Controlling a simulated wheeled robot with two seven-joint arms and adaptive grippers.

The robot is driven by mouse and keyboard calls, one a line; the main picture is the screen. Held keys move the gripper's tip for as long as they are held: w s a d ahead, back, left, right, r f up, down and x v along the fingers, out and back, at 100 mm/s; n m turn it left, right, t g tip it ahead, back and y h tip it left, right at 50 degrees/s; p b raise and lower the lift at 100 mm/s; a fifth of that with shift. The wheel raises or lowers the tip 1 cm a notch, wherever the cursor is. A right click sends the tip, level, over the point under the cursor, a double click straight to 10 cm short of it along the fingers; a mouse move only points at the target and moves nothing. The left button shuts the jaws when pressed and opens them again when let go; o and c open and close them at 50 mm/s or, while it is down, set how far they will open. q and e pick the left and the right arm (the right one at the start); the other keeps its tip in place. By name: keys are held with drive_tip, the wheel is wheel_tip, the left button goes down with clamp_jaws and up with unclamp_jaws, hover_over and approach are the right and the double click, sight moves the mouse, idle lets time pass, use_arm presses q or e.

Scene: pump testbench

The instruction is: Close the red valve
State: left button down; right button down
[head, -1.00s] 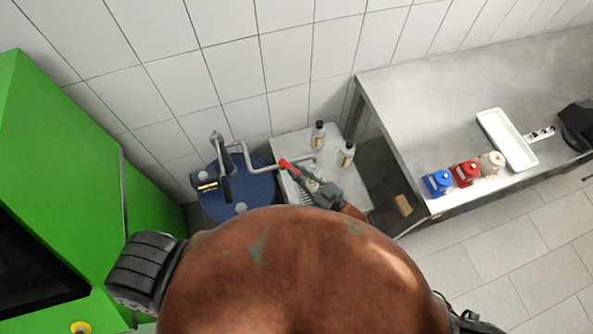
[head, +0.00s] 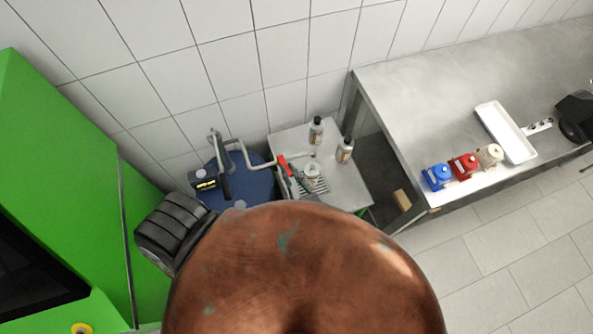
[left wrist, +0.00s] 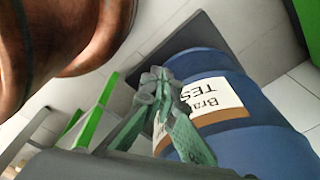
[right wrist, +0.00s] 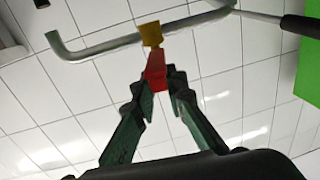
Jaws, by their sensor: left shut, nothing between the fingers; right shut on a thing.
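The red valve handle (head: 284,165) sits on the bent grey pipe (head: 250,155), beside the blue drum. In the right wrist view the handle (right wrist: 156,72) hangs from a brass-yellow valve body (right wrist: 151,34) on the pipe (right wrist: 100,48). My right gripper (right wrist: 163,84) is shut on the handle's end. In the head view only a dark bit of it shows; a brown rounded shape hides the rest. My left gripper (left wrist: 160,82) is shut and empty in front of the blue drum (left wrist: 240,110).
A green cabinet (head: 65,170) is at left. A steel bench (head: 420,110) at right holds a white tray (head: 505,130) and coloured pump parts.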

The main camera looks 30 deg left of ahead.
drive_tip(key=c, duration=1.9)
unclamp_jaws()
drive_tip(key=shift+c, duration=0.2)
drive_tip(key=v, duration=1.2)
drive_tip(key=shift+f, duration=0.1)
